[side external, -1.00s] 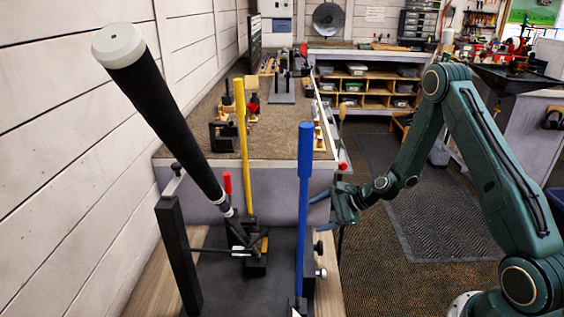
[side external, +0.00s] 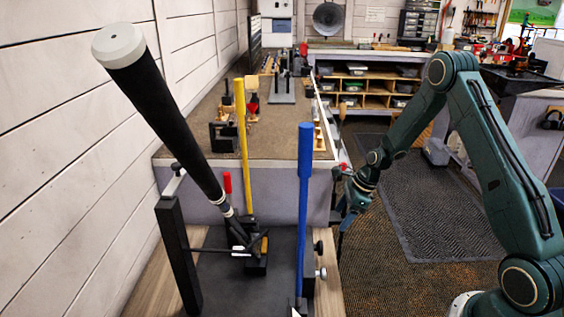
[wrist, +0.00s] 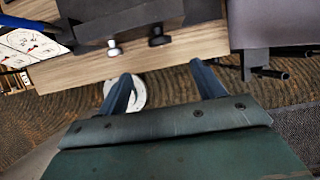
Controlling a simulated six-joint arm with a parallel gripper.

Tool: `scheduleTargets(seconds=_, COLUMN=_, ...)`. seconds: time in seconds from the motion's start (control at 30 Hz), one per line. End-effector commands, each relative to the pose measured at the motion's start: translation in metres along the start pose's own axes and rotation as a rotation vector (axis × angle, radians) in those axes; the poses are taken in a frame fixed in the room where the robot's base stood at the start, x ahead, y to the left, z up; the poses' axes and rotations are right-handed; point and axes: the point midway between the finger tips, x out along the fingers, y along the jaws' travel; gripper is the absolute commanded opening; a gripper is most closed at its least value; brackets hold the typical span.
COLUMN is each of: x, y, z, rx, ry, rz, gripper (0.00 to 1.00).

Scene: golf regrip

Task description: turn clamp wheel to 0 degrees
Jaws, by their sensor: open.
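Two small knobs stick out from the right side of the dark clamp fixture: a black knob (side external: 319,247) and a silver knob (side external: 321,272). In the wrist view there is a silver-ended knob (wrist: 114,50) and a black knob (wrist: 158,39) at the bench edge. I cannot tell which one is the clamp wheel, nor its angle. My gripper (side external: 341,236) hangs to the right of the fixture, fingers tilted downward. In the wrist view its two blue fingers (wrist: 160,85) are apart with nothing held between them. They are short of the knobs and touch neither.
A golf club with a black grip (side external: 160,115) leans through the fixture. A blue post (side external: 303,210) stands near the knobs, a yellow post (side external: 241,150) farther back. A workbench (side external: 180,135) with tools is behind. Right of the fixture is open floor (side external: 390,270).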

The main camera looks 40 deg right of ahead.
Motion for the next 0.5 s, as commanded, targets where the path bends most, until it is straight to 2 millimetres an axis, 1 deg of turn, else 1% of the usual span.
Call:
scheduleTargets(seconds=0.27, x=0.021, y=0.001, z=0.0, rx=-0.002, ry=0.0, rz=0.002, gripper=0.68)
scheduleTargets(seconds=0.5, x=0.052, y=0.001, z=0.0, rx=-0.003, ry=0.0, rz=0.004, gripper=0.68)
